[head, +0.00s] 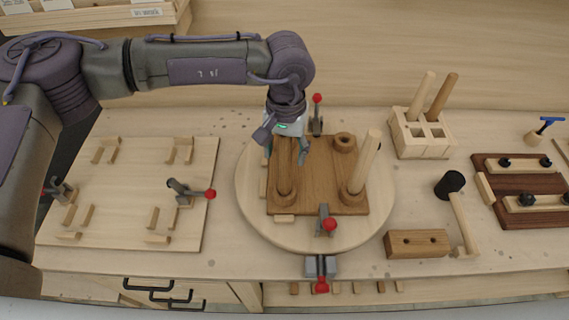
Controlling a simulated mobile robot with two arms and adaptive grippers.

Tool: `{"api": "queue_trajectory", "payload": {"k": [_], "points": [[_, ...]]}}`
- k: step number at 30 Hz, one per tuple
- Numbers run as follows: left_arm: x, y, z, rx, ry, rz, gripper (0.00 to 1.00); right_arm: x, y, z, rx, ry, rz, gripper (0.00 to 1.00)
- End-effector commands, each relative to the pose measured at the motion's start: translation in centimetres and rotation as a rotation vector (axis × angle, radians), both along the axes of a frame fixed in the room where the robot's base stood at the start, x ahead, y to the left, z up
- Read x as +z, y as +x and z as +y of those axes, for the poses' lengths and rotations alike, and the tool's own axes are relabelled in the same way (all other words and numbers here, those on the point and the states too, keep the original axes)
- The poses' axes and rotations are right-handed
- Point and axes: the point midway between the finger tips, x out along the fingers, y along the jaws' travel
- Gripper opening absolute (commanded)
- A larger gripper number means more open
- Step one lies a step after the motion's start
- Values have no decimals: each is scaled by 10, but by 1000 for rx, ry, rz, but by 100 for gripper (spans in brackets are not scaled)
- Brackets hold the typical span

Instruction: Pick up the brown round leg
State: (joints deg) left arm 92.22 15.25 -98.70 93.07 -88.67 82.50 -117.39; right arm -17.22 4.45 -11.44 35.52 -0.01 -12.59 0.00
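The brown round leg (441,98) stands tilted in the right slot of a light wooden holder block (422,145) at the back right. A paler round leg (420,97) stands beside it in the left slot. My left gripper (286,152) is far to the left of the holder, pointing down over the back left corner of a brown square board (315,178). The gripper hides that corner of the board. My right gripper is not in view.
The board lies on a round turntable (255,215), with a pale leg (365,162) standing in its front right socket. Red-tipped clamps (326,222) flank it. A black cylinder (449,184) and brown block (418,243) stand right of the turntable. A jig board (130,190) lies left.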

Motion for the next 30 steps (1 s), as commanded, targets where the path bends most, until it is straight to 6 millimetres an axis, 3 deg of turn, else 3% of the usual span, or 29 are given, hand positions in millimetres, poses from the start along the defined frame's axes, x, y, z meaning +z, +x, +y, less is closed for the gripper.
{"api": "queue_trajectory", "payload": {"k": [2,10,24,30], "points": [[0,0,0,0,0,0,46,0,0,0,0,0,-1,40],[0,0,0,0,0,0,1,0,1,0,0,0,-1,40],[2,1,0,0,-1,-2,0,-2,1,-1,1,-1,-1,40],[19,1,0,0,-1,-4,0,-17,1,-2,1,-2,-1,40]]}}
